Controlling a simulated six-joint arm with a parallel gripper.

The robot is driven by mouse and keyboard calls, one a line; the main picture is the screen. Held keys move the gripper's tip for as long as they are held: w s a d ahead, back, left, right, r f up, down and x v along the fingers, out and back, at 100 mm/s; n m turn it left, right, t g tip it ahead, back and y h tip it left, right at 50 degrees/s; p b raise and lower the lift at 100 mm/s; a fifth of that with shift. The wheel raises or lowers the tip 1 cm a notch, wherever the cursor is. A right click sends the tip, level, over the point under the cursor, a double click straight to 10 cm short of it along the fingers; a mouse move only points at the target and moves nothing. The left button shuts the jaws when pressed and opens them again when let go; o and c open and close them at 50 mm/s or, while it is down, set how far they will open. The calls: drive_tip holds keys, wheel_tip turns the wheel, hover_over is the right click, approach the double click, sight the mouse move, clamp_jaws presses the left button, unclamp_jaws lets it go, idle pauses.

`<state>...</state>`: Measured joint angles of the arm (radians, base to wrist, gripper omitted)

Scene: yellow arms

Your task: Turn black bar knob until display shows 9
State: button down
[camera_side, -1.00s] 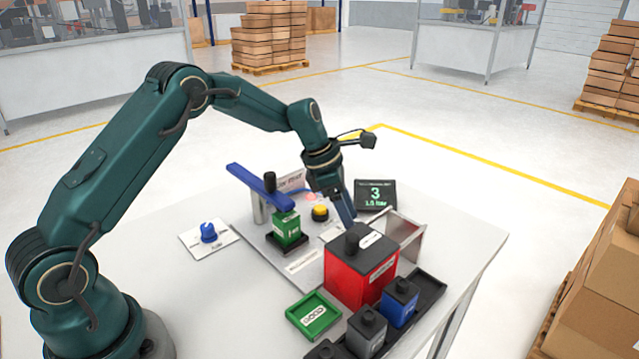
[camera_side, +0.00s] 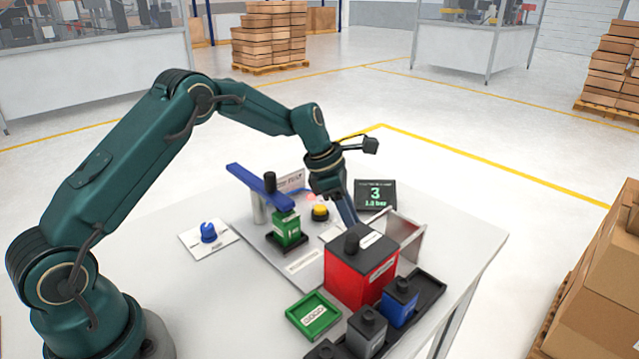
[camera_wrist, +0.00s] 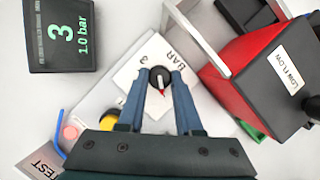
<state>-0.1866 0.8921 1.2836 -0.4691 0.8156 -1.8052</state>
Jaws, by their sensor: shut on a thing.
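The black bar knob (camera_wrist: 159,76), with a red pointer mark, sits on a white plate (camera_wrist: 128,76) marked BAR. My gripper (camera_wrist: 160,80) is shut on the knob, with one blue finger on each side of it. In the side view the fingers (camera_side: 350,217) reach down behind the red box, which hides the knob. The dark display (camera_side: 375,195) shows a large green 3 with a smaller bar reading below. It also shows in the wrist view (camera_wrist: 62,38), where the small line looks like 1.0 bar.
A red box (camera_side: 350,278) with a dark top stands close to the fingers, beside a metal bracket (camera_side: 412,238). A blue lever (camera_side: 258,184), green block (camera_side: 287,230), yellow button (camera_side: 320,211) and blue knob (camera_side: 208,232) are to the left. A green tray (camera_side: 313,314) lies in front.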

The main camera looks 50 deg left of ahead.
drive_tip(key=m+g, duration=0.1)
drive_tip(key=m, duration=0.3)
drive_tip(key=shift+w+a+h, duration=0.1)
drive_tip(key=shift+w+h, duration=0.05)
drive_tip(key=shift+h, duration=0.25)
drive_tip(key=shift+w+m+g, duration=0.15)
drive_tip(key=shift+m+g, duration=0.25)
drive_tip(key=shift+m, duration=1)
drive_tip(key=c, duration=0.6)
unclamp_jaws()
drive_tip(key=shift+s+n, duration=0.2)
drive_tip(key=shift+n, duration=0.8)
